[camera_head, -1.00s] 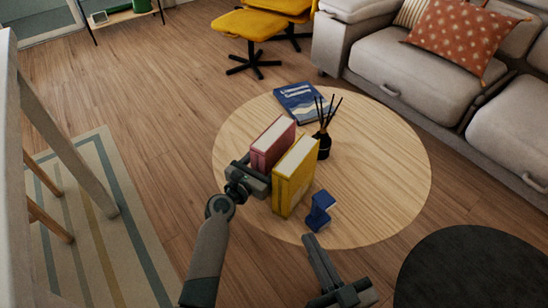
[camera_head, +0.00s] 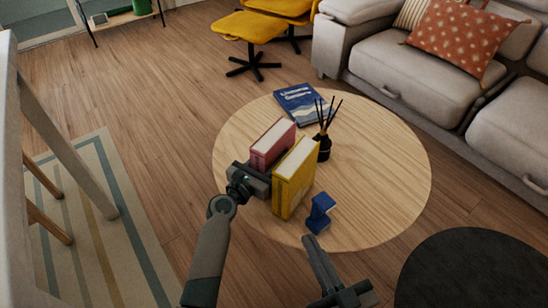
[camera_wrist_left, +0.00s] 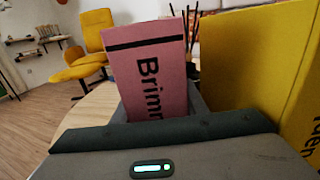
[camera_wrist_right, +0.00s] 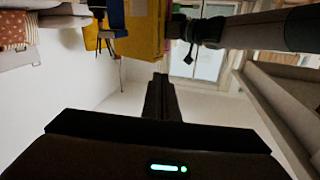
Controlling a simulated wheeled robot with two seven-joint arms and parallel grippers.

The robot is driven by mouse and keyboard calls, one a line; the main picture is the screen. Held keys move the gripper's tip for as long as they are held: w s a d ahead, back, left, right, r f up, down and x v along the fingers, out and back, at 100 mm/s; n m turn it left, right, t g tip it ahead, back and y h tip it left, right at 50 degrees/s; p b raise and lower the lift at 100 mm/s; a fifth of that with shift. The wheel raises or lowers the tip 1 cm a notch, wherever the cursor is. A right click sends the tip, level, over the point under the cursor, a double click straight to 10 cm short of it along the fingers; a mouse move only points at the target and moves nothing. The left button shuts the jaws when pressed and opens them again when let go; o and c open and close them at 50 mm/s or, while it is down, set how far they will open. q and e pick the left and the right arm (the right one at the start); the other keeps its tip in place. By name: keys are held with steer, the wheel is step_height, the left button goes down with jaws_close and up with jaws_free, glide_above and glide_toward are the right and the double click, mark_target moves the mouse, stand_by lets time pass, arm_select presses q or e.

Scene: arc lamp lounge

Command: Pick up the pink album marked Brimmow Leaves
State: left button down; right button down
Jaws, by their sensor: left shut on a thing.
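The pink album (camera_head: 266,152) stands upright on the round wooden table, just behind a thicker-looking yellow album (camera_head: 293,181). In the left wrist view the pink cover (camera_wrist_left: 147,80) shows black lettering starting "Brimm"; the rest is cut off. My left gripper (camera_head: 262,179) is shut on the pink album at its near end, beside the yellow album. The fingers are partly hidden by the albums, and I cannot tell whether the pink album clears the tabletop. My right gripper (camera_head: 313,245) is shut and empty, near the table's front edge; its fingers lie together in the right wrist view (camera_wrist_right: 160,90).
On the round table (camera_head: 385,170) are a blue bookend-like piece (camera_head: 320,212), a black reed diffuser (camera_head: 323,148) and a flat blue book (camera_head: 301,103). The table's right side is clear. A grey sofa (camera_head: 405,75) stands behind; a dark round pouf (camera_head: 465,270) is at front right.

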mark_target(257, 162)
arm_select(q)
steer(key=shift+r, duration=0.2)
arm_select(e)
steer(key=shift+f, duration=0.1)
